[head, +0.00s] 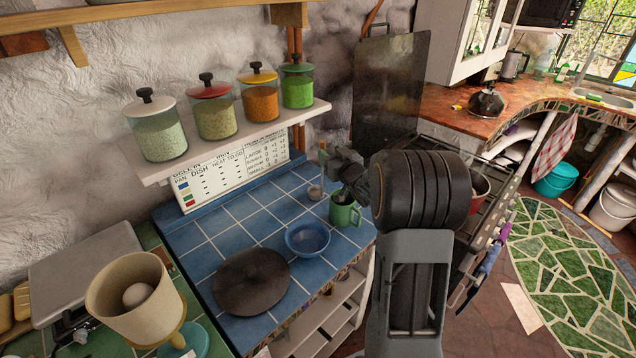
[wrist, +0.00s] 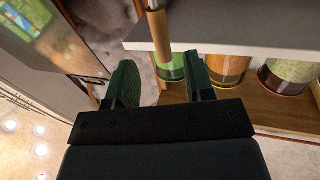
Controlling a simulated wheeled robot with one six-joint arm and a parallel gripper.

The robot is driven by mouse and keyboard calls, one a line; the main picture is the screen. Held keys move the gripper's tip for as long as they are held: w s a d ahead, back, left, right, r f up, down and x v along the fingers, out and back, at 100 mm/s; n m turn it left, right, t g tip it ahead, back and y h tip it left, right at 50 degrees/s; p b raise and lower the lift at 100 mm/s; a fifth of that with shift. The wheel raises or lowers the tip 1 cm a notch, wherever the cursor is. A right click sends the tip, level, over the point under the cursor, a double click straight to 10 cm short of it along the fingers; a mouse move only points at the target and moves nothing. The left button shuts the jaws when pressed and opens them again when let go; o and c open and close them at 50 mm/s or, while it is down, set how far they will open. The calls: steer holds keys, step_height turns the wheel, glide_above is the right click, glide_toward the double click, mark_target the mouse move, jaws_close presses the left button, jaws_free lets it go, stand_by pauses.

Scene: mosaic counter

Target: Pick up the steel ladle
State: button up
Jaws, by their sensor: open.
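My gripper (head: 343,172) is above the green mug (head: 345,212) at the right end of the blue tiled counter. In the wrist view its two dark green fingers (wrist: 160,72) stand apart, with nothing seen held between them. A small grey round thing (head: 315,192) sits on the tiles left of the mug, too small to identify. My gripper and wrist hide part of the area around the mug.
A blue bowl (head: 307,239) and a dark round lid or pan (head: 250,283) lie on the tiles. A white shelf (head: 240,140) with several jars overhangs the counter's back. The stove (head: 492,205) is on the right.

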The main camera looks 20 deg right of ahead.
mark_target(324, 148)
steer(key=shift+w+a+p, duration=0.2)
steer(key=shift+w+p, duration=0.35)
steer(key=shift+w, duration=0.75)
steer(key=shift+w+a+p, duration=0.2)
steer(key=shift+w+p, duration=0.3)
steer(key=shift+w, duration=0.8)
jaws_close()
